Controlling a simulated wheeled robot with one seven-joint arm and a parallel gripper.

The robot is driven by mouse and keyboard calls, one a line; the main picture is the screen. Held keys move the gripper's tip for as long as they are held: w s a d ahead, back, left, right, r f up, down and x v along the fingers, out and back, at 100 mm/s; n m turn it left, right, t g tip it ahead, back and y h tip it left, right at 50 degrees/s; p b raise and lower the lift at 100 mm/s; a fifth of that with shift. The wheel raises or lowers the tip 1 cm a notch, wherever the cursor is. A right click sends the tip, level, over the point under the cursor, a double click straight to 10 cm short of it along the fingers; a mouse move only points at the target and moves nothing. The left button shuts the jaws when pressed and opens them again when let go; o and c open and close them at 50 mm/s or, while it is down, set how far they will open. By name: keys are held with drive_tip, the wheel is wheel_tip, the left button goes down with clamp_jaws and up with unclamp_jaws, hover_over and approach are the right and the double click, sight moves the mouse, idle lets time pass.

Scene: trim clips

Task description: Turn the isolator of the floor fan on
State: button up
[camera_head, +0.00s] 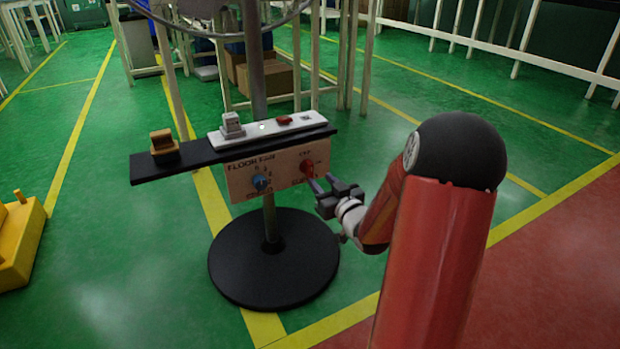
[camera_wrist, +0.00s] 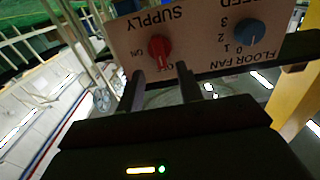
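The floor fan's panel (camera_head: 285,178) hangs under a black shelf on a stand. Its red SUPPLY knob (camera_head: 307,167) is the isolator, with ON and OFF marks. In the wrist view the panel is upside down, and the red knob (camera_wrist: 159,47) seems to point toward OFF, which a fingertip partly hides. A blue SPEED knob (camera_head: 261,183) sits to the left; it also shows in the wrist view (camera_wrist: 249,34). My gripper (camera_head: 322,182) is open just in front of the panel, below right of the red knob. In the wrist view its fingers (camera_wrist: 161,70) are apart, with nothing between them.
On the shelf (camera_head: 190,158) are a white power strip (camera_head: 268,127) and a brown-black block (camera_head: 164,147). A round black base (camera_head: 272,262) stands on the green floor. A yellow object (camera_head: 18,240) is at the left edge. Cartons (camera_head: 265,79) and white railings stand behind.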

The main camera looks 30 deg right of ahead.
sight(311, 170)
drive_tip(key=shift+w+a, duration=0.1)
drive_tip(key=shift+w, duration=2.7)
clamp_jaws()
